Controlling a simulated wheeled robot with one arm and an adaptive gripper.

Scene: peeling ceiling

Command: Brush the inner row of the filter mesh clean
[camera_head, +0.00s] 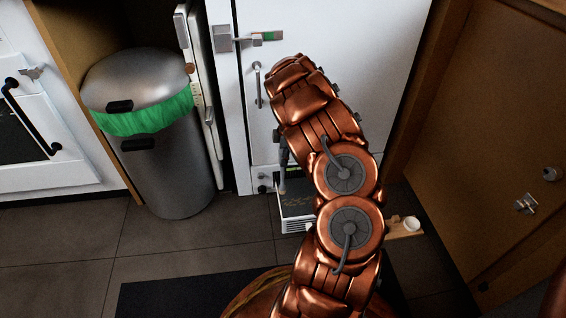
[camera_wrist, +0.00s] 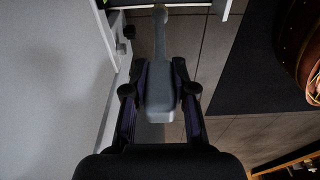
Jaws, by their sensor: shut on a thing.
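The filter mesh (camera_head: 296,207) lies in a shallow white-edged tray low at the front of the white cabinet in the head view. Several small light specks show on its dark surface, and my arm hides its right part. My gripper (camera_wrist: 160,72) is shut on a grey brush (camera_wrist: 160,100), whose slim end points to the top of the wrist view. In the head view the brush (camera_head: 282,185) hangs down near the back left of the mesh. I cannot tell whether it touches. The mesh rows are too small to tell apart.
A steel bin (camera_head: 165,160) with a green liner stands left of the white cabinet (camera_head: 330,60). A small wooden board (camera_head: 400,230) with a white cup (camera_head: 411,224) lies right of my arm. A dark mat (camera_head: 180,293) covers the front floor. A brown cabinet (camera_head: 490,140) stands right.

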